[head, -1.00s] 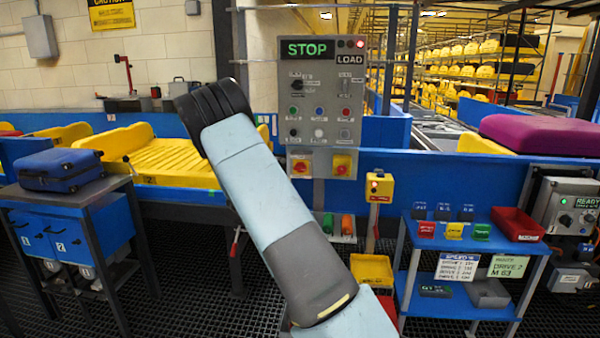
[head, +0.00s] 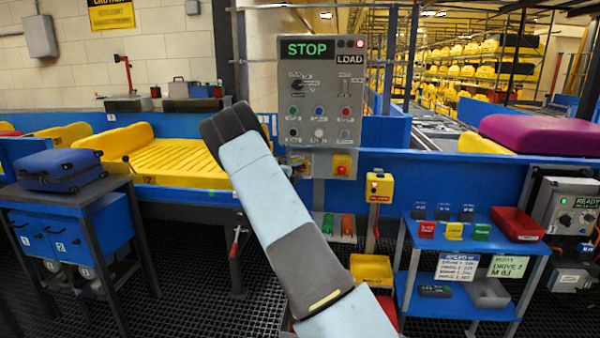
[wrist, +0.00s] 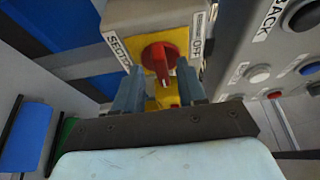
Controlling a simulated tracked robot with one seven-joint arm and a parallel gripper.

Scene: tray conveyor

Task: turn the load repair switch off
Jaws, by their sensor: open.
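A red rotary handle (wrist: 160,56) sits on a yellow plate of a grey switch box (wrist: 118,12) in the wrist view. Its labels read "OFF" at the right and "SECTI...", partly cut off, at the left. I cannot read "load repair" on it. My gripper (wrist: 159,68) is open, one finger on each side of the handle. I cannot tell whether either finger touches it. A red and yellow switch (head: 342,165) shows at the panel's lower right.
The panel reads "STOP" and "LOAD"; its push buttons (wrist: 259,74) are close right of my gripper in the wrist view. A yellow button box (head: 380,187) and a blue shelf (head: 465,250) stand to the right. A blue suitcase (head: 60,169) lies at left.

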